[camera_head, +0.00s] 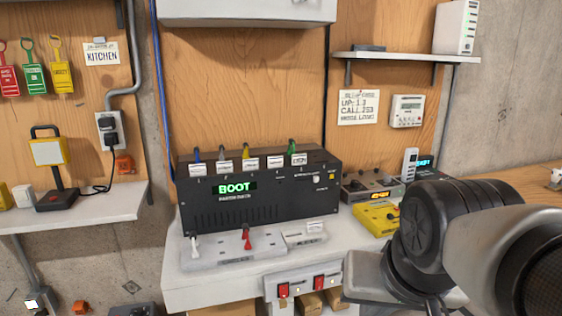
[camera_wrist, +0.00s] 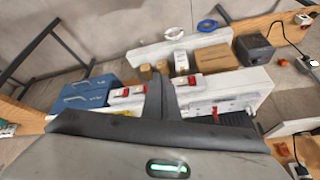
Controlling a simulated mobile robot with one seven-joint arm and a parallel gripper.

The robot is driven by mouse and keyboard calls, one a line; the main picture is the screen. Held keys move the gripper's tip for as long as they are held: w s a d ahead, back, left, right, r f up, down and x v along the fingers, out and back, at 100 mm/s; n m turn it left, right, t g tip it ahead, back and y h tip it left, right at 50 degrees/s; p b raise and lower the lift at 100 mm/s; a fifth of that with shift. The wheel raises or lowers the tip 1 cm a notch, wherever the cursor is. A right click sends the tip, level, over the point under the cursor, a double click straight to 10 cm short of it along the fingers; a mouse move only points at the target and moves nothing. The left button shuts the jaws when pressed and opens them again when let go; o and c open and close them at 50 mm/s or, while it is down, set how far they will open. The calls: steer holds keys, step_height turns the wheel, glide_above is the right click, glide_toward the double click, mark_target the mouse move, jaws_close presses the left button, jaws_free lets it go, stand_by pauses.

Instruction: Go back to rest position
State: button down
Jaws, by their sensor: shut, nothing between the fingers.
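My arm shows at the lower right of the head view, in front of the white bench (camera_head: 210,285); the fingertips cannot be made out there. In the wrist view my gripper (camera_wrist: 162,85) is shut and empty, its dark fingers together. A black panel box (camera_head: 262,200) stands on the bench with a green BOOT display and several labelled cables on top. In front of it lies a grey strip with a white lever (camera_head: 196,243) and a red lever (camera_head: 246,238). The red lever appears near the dark finger base in the wrist view (camera_wrist: 215,114).
A yellow device (camera_head: 376,219) and a grey device (camera_head: 372,188) sit right of the panel box, close to my arm. Two red switches (camera_head: 318,283) are on the bench front. A lamp (camera_head: 48,160) stands on the left shelf. A blue toolbox (camera_wrist: 84,93) shows in the wrist view.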

step_height(320, 180, up, 17)
steer(key=s+n+p, duration=0.1)
steer(key=p, duration=1.6)
steer(key=shift+s+d+f+n, duration=0.2)
steer(key=shift+s+d+n, duration=0.1)
steer(key=shift+s+d, duration=0.1)
